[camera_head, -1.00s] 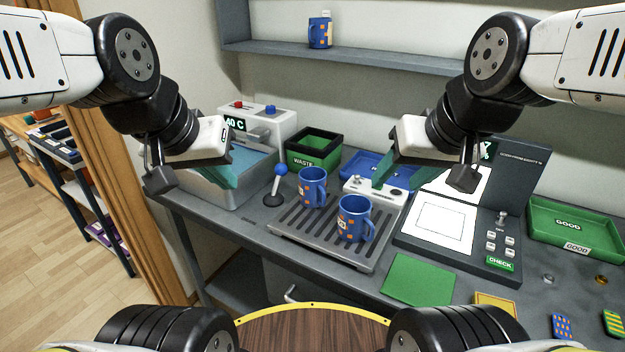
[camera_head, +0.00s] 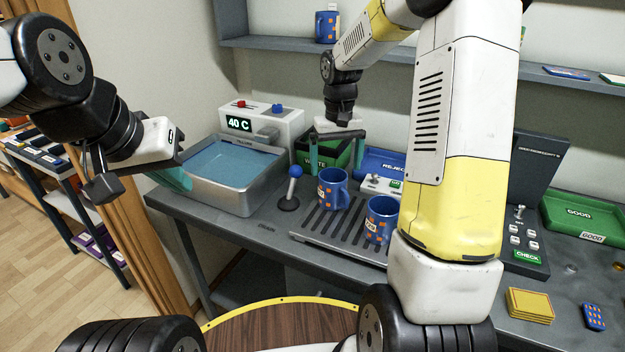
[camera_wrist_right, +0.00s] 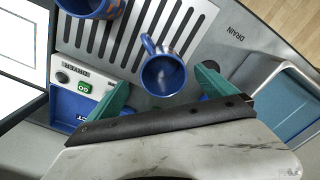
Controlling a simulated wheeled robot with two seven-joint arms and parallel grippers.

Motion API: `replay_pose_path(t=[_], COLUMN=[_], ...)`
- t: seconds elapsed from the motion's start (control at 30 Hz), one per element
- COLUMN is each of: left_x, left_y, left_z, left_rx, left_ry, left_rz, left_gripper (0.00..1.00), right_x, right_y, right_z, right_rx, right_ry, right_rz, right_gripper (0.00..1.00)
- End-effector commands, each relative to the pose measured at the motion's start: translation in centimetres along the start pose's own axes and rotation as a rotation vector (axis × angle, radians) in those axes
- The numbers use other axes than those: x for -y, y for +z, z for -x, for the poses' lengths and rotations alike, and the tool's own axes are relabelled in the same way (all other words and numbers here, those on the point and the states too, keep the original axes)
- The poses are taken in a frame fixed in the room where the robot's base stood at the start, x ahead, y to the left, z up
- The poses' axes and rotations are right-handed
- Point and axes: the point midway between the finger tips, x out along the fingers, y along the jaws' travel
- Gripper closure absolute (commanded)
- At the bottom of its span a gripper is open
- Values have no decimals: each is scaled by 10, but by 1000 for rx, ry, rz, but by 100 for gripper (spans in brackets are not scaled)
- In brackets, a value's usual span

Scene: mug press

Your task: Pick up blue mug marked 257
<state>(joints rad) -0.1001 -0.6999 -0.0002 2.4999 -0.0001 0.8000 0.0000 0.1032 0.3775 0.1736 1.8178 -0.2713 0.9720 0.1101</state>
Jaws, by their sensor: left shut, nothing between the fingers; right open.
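Two blue mugs with orange squares stand upright on the slotted drain rack. The rear mug (camera_head: 333,190) and the front mug (camera_head: 381,222) each carry a pale label whose number I cannot read. In the right wrist view the nearer mug (camera_wrist_right: 163,75) lies beyond the fingertips, roughly between them, untouched; the other mug (camera_wrist_right: 88,6) is cut by the top edge. My right gripper (camera_head: 329,152) is open and empty, pointing down above and behind the rear mug. My left gripper (camera_head: 176,178) is shut and empty, left of the water basin.
A third blue mug (camera_head: 327,27) stands on the wall shelf. The basin (camera_head: 232,190), a blue-knobbed lever (camera_head: 290,188), the black-and-green waste bin (camera_head: 318,165) and the blue reject tray (camera_head: 385,160) surround the rack (camera_head: 318,238). My right arm hides the counter right of the front mug.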

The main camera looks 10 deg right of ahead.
Motion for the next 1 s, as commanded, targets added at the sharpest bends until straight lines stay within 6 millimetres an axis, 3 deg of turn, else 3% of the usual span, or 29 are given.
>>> replay_pose_path(t=[0.6,0.93,1.0], left_x=[0,0,0], left_y=[0,0,0], left_z=[0,0,0], left_rx=[0,0,0], left_ry=[0,0,0], left_rz=[0,0,0], left_gripper=[100,100,100], right_x=[3,3,3], right_y=[0,0,0], right_z=[-74,-82,-82], right_rx=[8,6,6], right_ry=[0,0,0], right_rz=[1,1,1], right_gripper=[4,4,18])
